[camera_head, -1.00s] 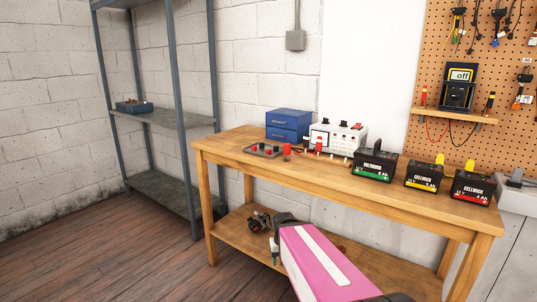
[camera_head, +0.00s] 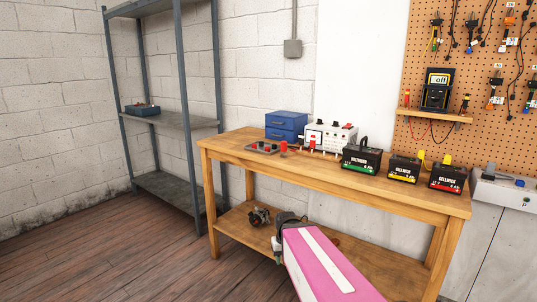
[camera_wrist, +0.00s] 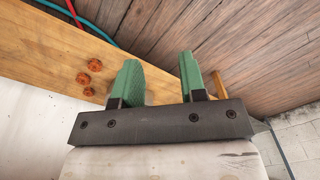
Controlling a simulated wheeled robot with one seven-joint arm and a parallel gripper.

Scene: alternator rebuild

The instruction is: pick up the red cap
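Small red pieces stand on the workbench (camera_head: 330,171) in the head view. A red cylinder (camera_head: 284,149) stands just right of a flat grey tray (camera_head: 262,152) with small red pieces on it. I cannot tell for sure which red piece is the cap. My gripper (camera_wrist: 160,65) is open in the wrist view, its two green fingers apart with nothing between them. In the head view my pink arm reaches in front of the bench, its end below the tabletop, away from the red pieces.
Behind the red pieces stand blue drawers (camera_head: 286,125) and a white instrument (camera_head: 329,136). Several batteries line the bench's right side. A dark part (camera_head: 259,216) lies on the lower shelf. Orange-brown round pieces (camera_wrist: 95,65) lie on wood in the wrist view. Floor at left is clear.

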